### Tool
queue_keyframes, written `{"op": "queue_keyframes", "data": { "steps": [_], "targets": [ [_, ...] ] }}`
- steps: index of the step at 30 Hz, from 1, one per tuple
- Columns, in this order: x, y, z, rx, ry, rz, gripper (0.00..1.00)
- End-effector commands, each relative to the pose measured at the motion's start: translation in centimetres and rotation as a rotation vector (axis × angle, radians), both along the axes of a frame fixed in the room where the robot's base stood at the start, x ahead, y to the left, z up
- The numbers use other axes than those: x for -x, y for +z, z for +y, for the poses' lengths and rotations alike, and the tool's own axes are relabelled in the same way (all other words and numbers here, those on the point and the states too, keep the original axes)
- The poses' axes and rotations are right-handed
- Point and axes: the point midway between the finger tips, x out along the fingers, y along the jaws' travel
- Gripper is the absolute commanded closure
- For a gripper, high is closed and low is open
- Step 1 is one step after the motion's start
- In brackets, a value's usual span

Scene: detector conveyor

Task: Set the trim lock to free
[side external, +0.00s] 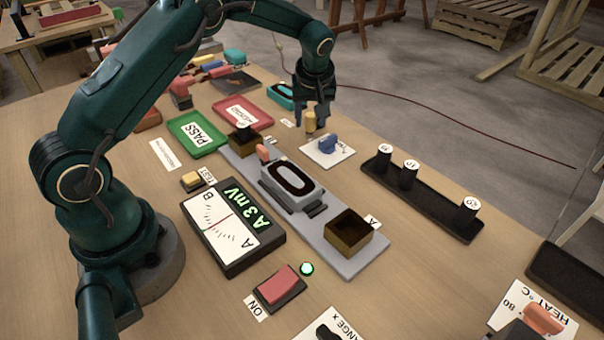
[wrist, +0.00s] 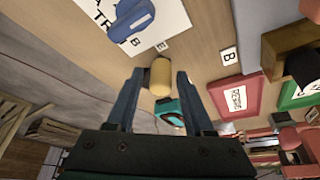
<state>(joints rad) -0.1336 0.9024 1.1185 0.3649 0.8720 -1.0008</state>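A short yellow peg (side external: 310,121) stands beside the trim plate and may be the trim lock; no full name on it is readable. In the wrist view, the yellow peg (wrist: 160,77) shows between my fingers. My gripper (side external: 312,112) points down over it. My gripper (wrist: 160,82) is open, with a gap on each side of the peg. The blue knob (side external: 328,144) sits on a white trim plate (side external: 340,156), in front of the peg; the knob also shows in the wrist view (wrist: 131,20). The peg's base is partly hidden.
A teal device (side external: 281,95) lies behind the peg. A red tray (side external: 262,108) and a green PASS tray (side external: 184,128) are to its left. The grey conveyor (side external: 345,262) runs in front. A black rack (side external: 435,208) with dark cylinders is to the right.

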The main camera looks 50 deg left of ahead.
Motion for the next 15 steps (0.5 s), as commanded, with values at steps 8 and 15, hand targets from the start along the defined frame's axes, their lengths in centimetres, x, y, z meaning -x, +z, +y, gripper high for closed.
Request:
{"op": "queue_keyframes", "data": {
  "steps": [8, 15],
  "targets": [
    [0.0, 0.0, 0.0, -0.001, -0.001, 0.001, 0.40],
    [0.4, 2.0, -0.7, -0.001, -0.003, -0.003, 0.40]
  ]
}}
